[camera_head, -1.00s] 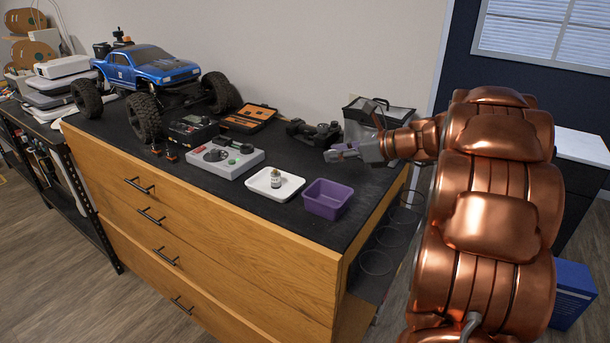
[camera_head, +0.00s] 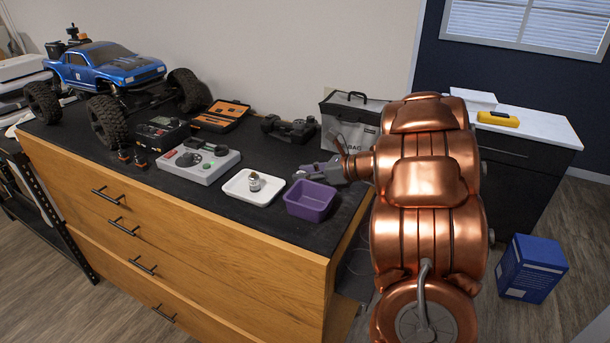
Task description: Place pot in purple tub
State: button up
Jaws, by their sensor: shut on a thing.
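The purple tub (camera_head: 311,207) stands on the dark top of the cabinet, near its right front corner, and looks empty. My gripper (camera_head: 303,174) is low over the top, just behind the tub. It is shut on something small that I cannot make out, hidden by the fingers. A small jar with a light label (camera_head: 254,182) stands upright in the white tray (camera_head: 236,195) left of the tub. I cannot tell whether the pot is this jar or the thing in my gripper.
A grey control box (camera_head: 198,161), a blue crawler truck (camera_head: 105,66), an open orange-lined case (camera_head: 221,116) and a dark part (camera_head: 289,129) stand on the cabinet top. A grey bag (camera_head: 346,120) stands behind my gripper. A blue box (camera_head: 532,268) is on the floor at right.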

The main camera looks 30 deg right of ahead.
jog(key=shift+f, duration=0.4)
jog(key=shift+f, duration=0.2)
jog(key=o, duration=0.8)
jog(key=shift+c, duration=0.2)
jog(key=shift+s+r, duration=0.1)
